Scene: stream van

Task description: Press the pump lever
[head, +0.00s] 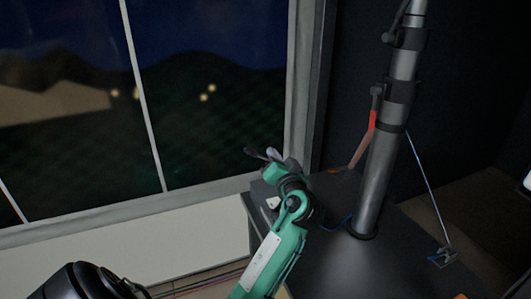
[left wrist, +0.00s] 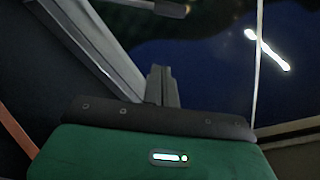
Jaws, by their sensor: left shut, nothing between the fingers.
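The pump lever (head: 363,140) appears to be the red bar hanging at a slant from a dark joint on the left side of the grey mast (head: 376,180). Its upper part is bright red and its lower part duller. My left gripper (head: 257,153) is to the left of the lever, in front of the window frame, with a clear gap between them. Its fingers are shut and empty, and they also show in the left wrist view (left wrist: 162,86). An orange-red strip at the left edge of the left wrist view may be the lever; I cannot tell. My right gripper is not in view.
The mast stands on a dark box-like top (head: 345,270). A thin cable (head: 425,175) runs from the mast to a small bracket (head: 443,257) at right. A large window (head: 210,120) with a pale frame is behind and left of my arm.

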